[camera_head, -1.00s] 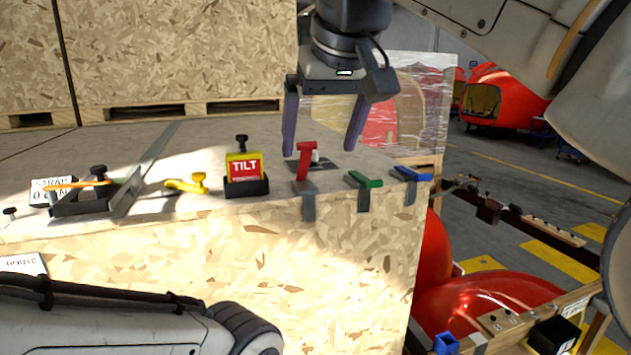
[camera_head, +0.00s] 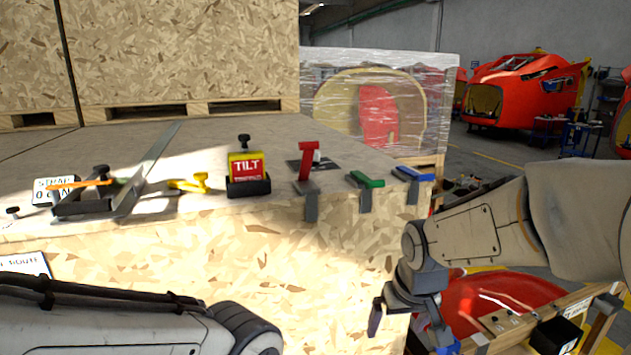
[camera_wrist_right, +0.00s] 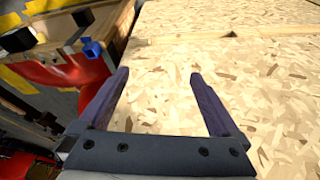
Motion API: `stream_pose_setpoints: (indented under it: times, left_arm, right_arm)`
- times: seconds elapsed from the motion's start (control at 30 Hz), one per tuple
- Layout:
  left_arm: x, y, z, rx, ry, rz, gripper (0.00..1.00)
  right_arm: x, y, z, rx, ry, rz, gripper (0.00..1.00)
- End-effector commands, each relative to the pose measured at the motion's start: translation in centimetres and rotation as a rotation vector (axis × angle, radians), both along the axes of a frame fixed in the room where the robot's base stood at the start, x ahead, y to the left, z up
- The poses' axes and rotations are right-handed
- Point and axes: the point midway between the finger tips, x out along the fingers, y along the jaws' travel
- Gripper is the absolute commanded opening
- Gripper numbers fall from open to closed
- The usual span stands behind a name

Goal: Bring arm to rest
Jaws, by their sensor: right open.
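My right gripper (camera_head: 408,325) is low at the right of the head view, in front of the right end of the crate's chipboard side. In the right wrist view its two dark fingers (camera_wrist_right: 157,85) stand wide apart with nothing between them, and the chipboard crate (camera_wrist_right: 230,60) fills the view beyond. My right arm (camera_head: 480,225) reaches in from the right edge. At the lower left of the head view lies a grey link of my left arm (camera_head: 110,325); the left gripper is out of view.
On the crate top (camera_head: 225,135) stand a TILT-labelled block (camera_head: 246,170), a red-handled clamp (camera_head: 308,162), a green clamp (camera_head: 366,180), a blue clamp (camera_head: 411,174) and a yellow clamp (camera_head: 188,184). A wooden bench (camera_head: 500,325) with a black bin (camera_head: 556,336) is close right of my gripper.

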Motion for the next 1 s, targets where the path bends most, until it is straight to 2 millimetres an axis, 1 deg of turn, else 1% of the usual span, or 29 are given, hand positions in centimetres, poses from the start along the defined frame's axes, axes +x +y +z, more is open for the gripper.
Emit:
stream_pose_setpoints:
  times: [0.03, 0.1, 0.2, 0.37, 0.4, 0.57, 0.67, 0.77, 0.87, 0.9, 1.0]
  left_arm:
    - [0.0, 0.0, 0.0, 0.0, 0.0, 0.0, 0.66]
    - [0.0, 0.0, 0.0, 0.0, 0.0, 0.0, 0.66]
    - [0.0, 0.0, 0.0, 0.0, 0.0, 0.0, 0.66]
    - [0.0, 0.0, 0.0, 0.0, 0.0, 0.0, 0.66]
    - [0.0, 0.0, -1.5, -0.001, -0.001, 0.0, 0.66]
    - [0.0, 0.0, -4.2, 0.0, 0.0, 0.001, 0.66]
    - [0.0, 0.0, -6.0, 0.0, 0.0, 0.001, 0.66]
    - [0.0, 0.0, -8.2, 0.0, 0.0, 0.001, 0.66]
    - [0.0, 0.0, -11.1, 0.0, 0.0, 0.002, 0.66]
    - [0.0, 0.0, -12.4, 0.0, 0.0, 0.002, 0.66]
    - [0.0, 0.0, -15.3, 0.0, 0.0, 0.003, 0.66]
  right_arm:
    - [-1.3, -0.8, -1.5, 0.001, 0.017, -0.018, 0.99]
    - [-2.7, -1.7, -3.2, 0.002, 0.031, -0.037, 0.99]
    - [-4.8, -2.7, -5.3, 0.004, 0.049, -0.062, 0.99]
    - [-8.2, -4.0, -8.0, 0.006, 0.077, -0.099, 0.99]
    - [-8.0, -2.9, -9.0, 0.006, 0.073, -0.066, 0.99]
    - [-9.1, -0.3, -10.7, 0.008, 0.096, 0.021, 0.99]
    - [-10.1, 1.4, -11.9, 0.009, 0.113, 0.082, 0.99]
    - [-11.4, 3.3, -13.5, 0.009, 0.134, 0.154, 0.99]
    - [-13.3, 5.4, -15.5, 0.008, 0.16, 0.243, 0.99]
    - [-14.3, 6.3, -16.4, 0.006, 0.172, 0.286, 0.99]
    - [-16.9, 8.1, -18.4, 0.001, 0.204, 0.392, 0.99]
